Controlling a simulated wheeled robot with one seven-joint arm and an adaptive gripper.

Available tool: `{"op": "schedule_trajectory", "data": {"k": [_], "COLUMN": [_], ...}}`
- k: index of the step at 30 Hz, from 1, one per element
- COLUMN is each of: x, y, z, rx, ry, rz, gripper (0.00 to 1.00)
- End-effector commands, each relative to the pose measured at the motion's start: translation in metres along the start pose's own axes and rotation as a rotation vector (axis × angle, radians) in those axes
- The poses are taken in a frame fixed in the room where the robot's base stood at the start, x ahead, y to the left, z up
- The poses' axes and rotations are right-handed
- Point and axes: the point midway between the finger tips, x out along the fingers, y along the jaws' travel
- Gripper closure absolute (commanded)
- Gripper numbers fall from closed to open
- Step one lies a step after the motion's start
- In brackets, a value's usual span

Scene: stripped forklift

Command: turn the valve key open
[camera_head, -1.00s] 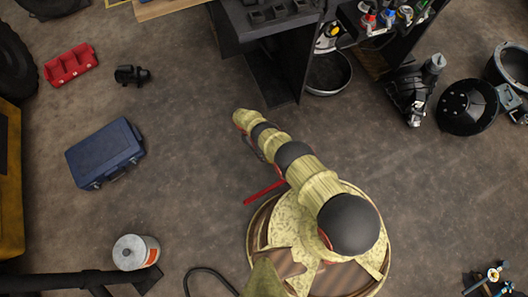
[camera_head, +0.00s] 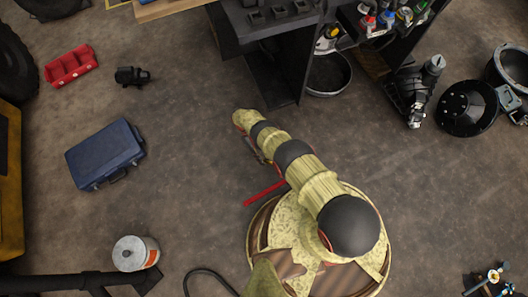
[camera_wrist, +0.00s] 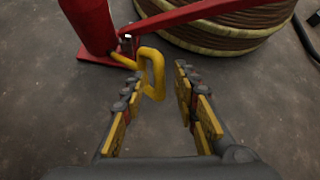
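The valve key is a bent yellow loop (camera_wrist: 159,76) in the wrist view. It sticks out from the foot of an upright red cylinder (camera_wrist: 90,22). My gripper (camera_wrist: 160,76) is open, its two yellow-padded fingers apart. The loop shows at the fingertips, between them and nearer the left one; I cannot tell whether it touches. In the head view my arm hides the key and most of the gripper. A red bar (camera_head: 264,193) shows there beside my arm; in the wrist view a red bar (camera_wrist: 185,15) runs right from the cylinder.
My round base is close to the red bar. A blue case (camera_head: 105,153), a metal can (camera_head: 135,252) and a red tray (camera_head: 71,65) lie on the floor to the left. A dark workbench (camera_head: 268,25) and a bucket (camera_head: 328,75) stand above.

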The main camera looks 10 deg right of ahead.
Motion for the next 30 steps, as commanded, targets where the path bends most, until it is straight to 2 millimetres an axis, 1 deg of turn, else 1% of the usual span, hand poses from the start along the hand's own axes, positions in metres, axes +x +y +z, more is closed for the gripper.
{"op": "schedule_trajectory", "data": {"k": [13, 30], "x": [-0.023, -0.059], "y": [-0.004, -0.012], "z": [0.023, 0.063], "rx": [0.000, 0.000], "ry": [0.002, 0.001], "rz": [0.001, 0.001], "gripper": [0.70, 0.70]}}
